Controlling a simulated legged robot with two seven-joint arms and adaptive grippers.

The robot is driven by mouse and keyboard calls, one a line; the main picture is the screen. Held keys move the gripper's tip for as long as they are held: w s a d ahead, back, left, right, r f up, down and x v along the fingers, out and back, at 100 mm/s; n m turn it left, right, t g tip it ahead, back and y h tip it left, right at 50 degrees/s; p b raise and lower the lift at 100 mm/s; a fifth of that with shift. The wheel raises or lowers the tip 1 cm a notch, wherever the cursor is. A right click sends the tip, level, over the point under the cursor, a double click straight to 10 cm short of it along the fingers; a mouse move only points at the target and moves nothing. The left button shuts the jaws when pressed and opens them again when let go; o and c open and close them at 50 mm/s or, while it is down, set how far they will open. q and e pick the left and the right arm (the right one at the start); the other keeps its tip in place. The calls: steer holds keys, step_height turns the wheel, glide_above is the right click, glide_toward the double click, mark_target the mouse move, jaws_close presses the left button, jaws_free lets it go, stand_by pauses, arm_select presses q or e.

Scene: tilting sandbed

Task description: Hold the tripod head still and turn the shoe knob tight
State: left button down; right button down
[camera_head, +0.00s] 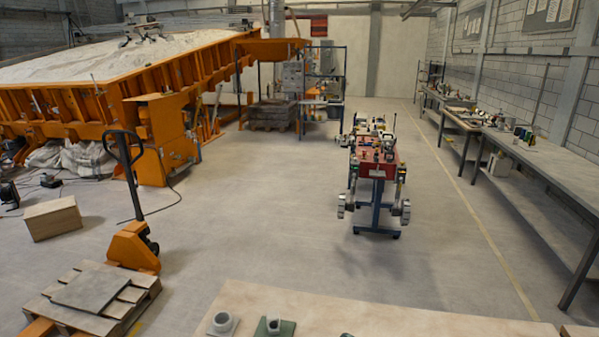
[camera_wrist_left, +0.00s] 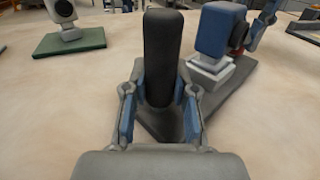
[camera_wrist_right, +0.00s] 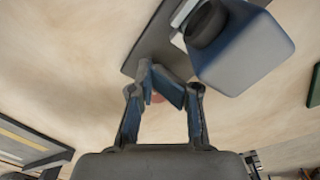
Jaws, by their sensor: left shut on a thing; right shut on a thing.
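The tripod head shows as a blue-grey block (camera_wrist_left: 221,29) on a pale foot, over a dark base plate (camera_wrist_left: 213,108). A dark upright rounded bar (camera_wrist_left: 162,58) stands at the centre of the left wrist view, between the fingers of my left gripper (camera_wrist_left: 157,95), which is shut on it. In the right wrist view the blue-grey block (camera_wrist_right: 243,52) is beside my right gripper (camera_wrist_right: 162,85). My right gripper is shut on a small reddish knob (camera_wrist_right: 157,97), mostly hidden by the fingers. The head view shows neither gripper nor the tripod head.
The pale tabletop (camera_head: 370,318) lies at the bottom of the head view. A grey fitting on a green plate (camera_wrist_left: 70,42) stands at the left wrist view's upper left. A pallet jack (camera_head: 135,245), a red-topped cart (camera_head: 377,168) and an orange sandbed (camera_head: 150,90) stand beyond.

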steer(key=shift+s+a, duration=0.1)
steer(key=shift+a, duration=0.2)
step_height(320, 180, up, 6)
stand_by(0.4)
steer(key=shift+s, duration=0.1)
